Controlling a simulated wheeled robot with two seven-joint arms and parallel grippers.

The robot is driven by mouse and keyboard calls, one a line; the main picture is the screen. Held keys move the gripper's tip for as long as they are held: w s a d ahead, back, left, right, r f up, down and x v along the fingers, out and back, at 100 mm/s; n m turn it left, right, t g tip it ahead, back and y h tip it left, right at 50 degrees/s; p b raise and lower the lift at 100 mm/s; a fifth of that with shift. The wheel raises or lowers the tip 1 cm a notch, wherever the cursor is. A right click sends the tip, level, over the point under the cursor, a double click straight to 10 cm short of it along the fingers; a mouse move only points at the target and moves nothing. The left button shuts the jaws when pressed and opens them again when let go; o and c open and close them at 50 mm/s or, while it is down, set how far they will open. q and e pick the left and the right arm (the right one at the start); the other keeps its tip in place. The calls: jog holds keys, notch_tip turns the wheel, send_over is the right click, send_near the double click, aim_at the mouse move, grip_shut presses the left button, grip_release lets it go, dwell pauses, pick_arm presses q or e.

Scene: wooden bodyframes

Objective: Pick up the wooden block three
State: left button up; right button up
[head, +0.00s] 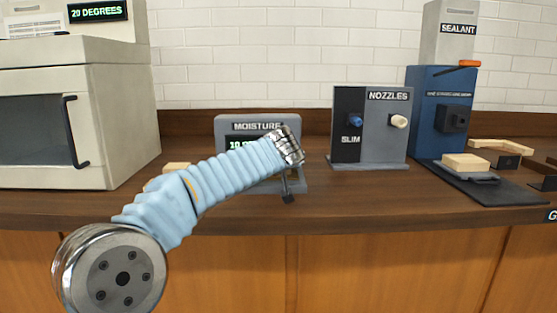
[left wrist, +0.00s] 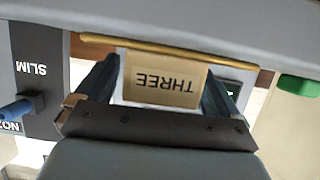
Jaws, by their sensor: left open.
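The wooden block three (left wrist: 165,95), pale with the word THREE upside down, shows in the middle of the left wrist view. My left gripper (left wrist: 161,68) is open, with one finger on each side of the block. I cannot tell whether either finger touches it. In the head view my left arm, in a light blue sleeve, reaches from the lower left to the moisture meter (head: 233,127). Only a dark part of the left gripper (head: 287,192) shows below the wrist there. I cannot make out block three in that view. My right gripper is out of view.
A nozzle stand (head: 370,128) stands right of the meter. A blue sealant machine (head: 438,100) with a light block (head: 466,163) on its dark base is farther right, near wooden frame pieces (head: 500,146). A large pale oven (head: 110,110) stands left. Another wooden piece (head: 175,167) shows behind my arm.

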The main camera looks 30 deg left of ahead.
pick_arm(q)
jog(key=shift+w+a, duration=0.1)
jog(key=shift+w, duration=0.05)
jog(key=c, duration=1.2)
